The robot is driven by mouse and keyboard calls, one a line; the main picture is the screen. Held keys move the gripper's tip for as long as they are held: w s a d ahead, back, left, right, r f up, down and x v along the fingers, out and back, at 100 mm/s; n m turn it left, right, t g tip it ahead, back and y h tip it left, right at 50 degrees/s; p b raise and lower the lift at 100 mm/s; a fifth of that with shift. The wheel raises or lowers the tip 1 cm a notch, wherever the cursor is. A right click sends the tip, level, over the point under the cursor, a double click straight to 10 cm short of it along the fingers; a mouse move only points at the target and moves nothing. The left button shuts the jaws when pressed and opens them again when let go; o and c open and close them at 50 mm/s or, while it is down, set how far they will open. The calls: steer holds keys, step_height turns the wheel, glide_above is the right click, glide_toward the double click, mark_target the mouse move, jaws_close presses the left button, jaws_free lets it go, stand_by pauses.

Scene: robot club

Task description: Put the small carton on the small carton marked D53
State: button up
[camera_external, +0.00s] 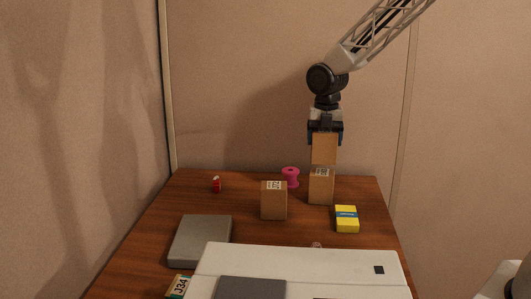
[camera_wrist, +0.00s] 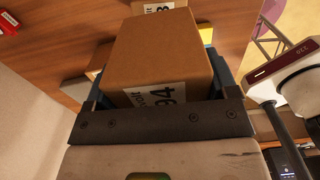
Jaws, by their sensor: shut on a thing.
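My gripper (camera_external: 325,140) is shut on a small brown carton (camera_external: 324,152), which hangs upright below it. In the wrist view the held carton (camera_wrist: 160,50) fills the space between the fingers, with a partly hidden white label reading about "94". Directly below it in the outside view stands another small carton (camera_external: 320,190) with a white label on top, too small to read. Part of a labelled carton (camera_wrist: 158,7) also shows past the held one in the wrist view. I cannot tell whether the held carton touches the lower one.
Another labelled carton (camera_external: 273,203) stands to the left. A pink spool (camera_external: 290,177) is behind, a yellow box (camera_external: 347,219) at front right, a small red object (camera_external: 216,185) at back left. A grey flat box (camera_external: 201,240) and a large white case (camera_external: 300,264) fill the front.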

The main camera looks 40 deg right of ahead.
mark_target(324, 148)
steer(key=shift+f, duration=1.6)
steer(key=shift+f, duration=0.1)
steer(key=o, duration=0.9)
step_height(324, 148, up, 12)
steer(key=shift+r, duration=0.1)
steer(key=shift+s+r, duration=0.1)
